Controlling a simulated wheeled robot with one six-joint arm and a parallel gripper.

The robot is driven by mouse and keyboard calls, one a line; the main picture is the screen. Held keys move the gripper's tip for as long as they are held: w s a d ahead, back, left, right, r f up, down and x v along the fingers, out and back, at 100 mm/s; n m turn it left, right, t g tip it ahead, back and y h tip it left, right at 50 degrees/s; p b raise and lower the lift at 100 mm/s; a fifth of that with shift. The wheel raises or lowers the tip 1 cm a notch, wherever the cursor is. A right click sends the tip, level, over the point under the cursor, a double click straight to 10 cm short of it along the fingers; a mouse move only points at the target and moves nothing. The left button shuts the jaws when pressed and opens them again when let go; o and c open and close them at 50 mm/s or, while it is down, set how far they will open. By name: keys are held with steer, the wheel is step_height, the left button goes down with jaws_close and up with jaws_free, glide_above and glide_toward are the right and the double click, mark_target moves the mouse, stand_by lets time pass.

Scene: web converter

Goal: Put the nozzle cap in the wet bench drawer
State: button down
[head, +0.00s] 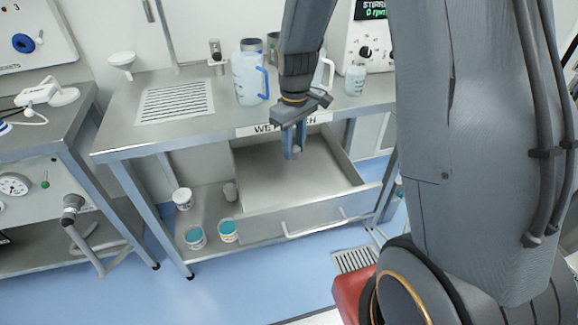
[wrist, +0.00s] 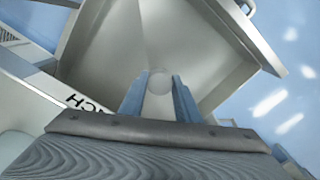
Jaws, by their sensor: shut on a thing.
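My gripper (head: 294,148) points down over the open wet bench drawer (head: 262,228). Its blue fingers are shut on a small pale round thing, the nozzle cap (wrist: 159,82), seen between the fingertips in the wrist view. In the head view the cap (head: 295,155) is mostly hidden by the fingers. The drawer is pulled out under the bench top. Its floor (wrist: 165,45) looks bare where it shows in the wrist view. The cap is held above the drawer floor; the exact height is hard to tell.
The wet bench top (head: 205,125) carries a blue-handled jug (head: 249,78), a small bottle (head: 355,80) and a drain grate (head: 175,101). Several tubs, including one with teal contents (head: 195,237), stand on the lower shelf left of the drawer. A red thing (head: 352,290) is at the front.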

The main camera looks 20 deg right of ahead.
steer(key=f+p, duration=0.1)
steer(key=f, duration=0.4)
steer(key=shift+d+f, duration=0.2)
steer(key=shift+f+p, duration=0.4)
steer(key=shift+f, duration=1.7)
steer(key=shift+f, duration=0.1)
steer(key=c, duration=1.3)
jaws_free()
steer(key=shift+c, duration=0.2)
